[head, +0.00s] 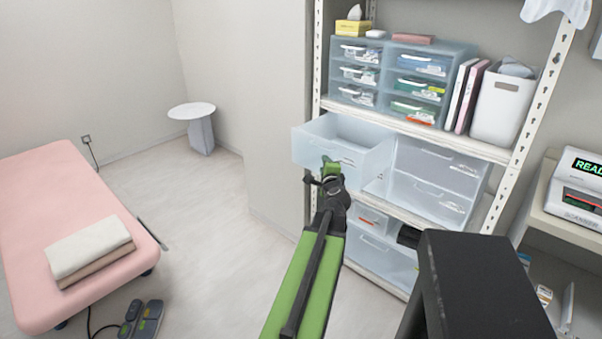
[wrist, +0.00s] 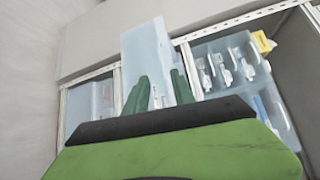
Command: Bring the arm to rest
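My arm reaches forward from the bottom of the head view, and my gripper (head: 330,168) is at the front of a pulled-out translucent drawer (head: 312,142) on the shelf rack. In the wrist view my gripper (wrist: 160,76) shows two green fingers standing apart, with a gap between them. The front of the drawer (wrist: 146,42) lies behind the fingers. A pale handle shows in the gap. I cannot tell whether the fingers touch the drawer. Nothing is clearly held.
The white rack (head: 535,90) holds small drawer units (head: 440,62), a white bin (head: 502,108) and closed clear drawers (head: 430,185). A pink bed (head: 50,175) with folded towels (head: 88,248) stands left. A round side table (head: 192,111) is at the back.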

